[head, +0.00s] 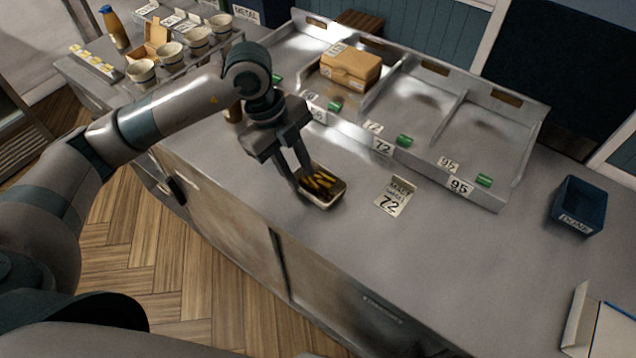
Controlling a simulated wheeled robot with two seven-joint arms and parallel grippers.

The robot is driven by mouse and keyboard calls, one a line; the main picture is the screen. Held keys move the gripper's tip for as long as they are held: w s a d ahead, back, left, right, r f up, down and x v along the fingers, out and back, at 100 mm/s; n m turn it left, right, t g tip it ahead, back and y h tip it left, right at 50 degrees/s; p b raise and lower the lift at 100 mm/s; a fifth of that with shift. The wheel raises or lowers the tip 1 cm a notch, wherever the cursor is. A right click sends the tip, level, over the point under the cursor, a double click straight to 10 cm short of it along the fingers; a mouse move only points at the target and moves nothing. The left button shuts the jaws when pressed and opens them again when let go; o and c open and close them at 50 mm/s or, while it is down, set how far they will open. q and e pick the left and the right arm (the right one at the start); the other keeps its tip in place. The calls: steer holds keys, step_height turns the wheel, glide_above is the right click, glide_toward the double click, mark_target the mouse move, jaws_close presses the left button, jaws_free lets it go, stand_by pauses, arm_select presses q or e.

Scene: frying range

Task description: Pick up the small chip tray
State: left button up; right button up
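The small chip tray (323,200) is a shallow, pale-rimmed tray holding yellow chips, on the steel counter left of the middle of the head view. My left gripper (304,181) reaches down to the tray's left end from above. Its two fingers are a little apart, one at the near left corner and one at the far left corner. I cannot tell whether they press on the tray or only stand beside it. The tray looks level, and whether it touches the counter is unclear. My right gripper is not in view.
A price sign (395,196) reading 72 stands just right of the tray. Behind is a divided steel bay (452,70) with a cardboard box (350,68) and green items along its front. Several cups (170,55) stand back left. A dark blue bin (579,207) is at right.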

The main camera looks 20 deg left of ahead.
mark_target(304, 190)
arm_select(q)
steer(key=shift+s+f+p, duration=0.1)
steer(key=shift+f+p, duration=0.15)
steer(key=shift+p, duration=0.2)
steer(key=p+x, duration=0.1)
steer(key=x, duration=0.1)
steer(key=p+x, duration=0.1)
steer(key=shift+s+d+f, duration=0.15)
steer(key=shift+s+f, duration=0.1)
steer(key=shift+f, duration=0.1)
steer(key=shift+d+f, duration=0.1)
steer(key=shift+f, duration=0.35)
jaws_close()
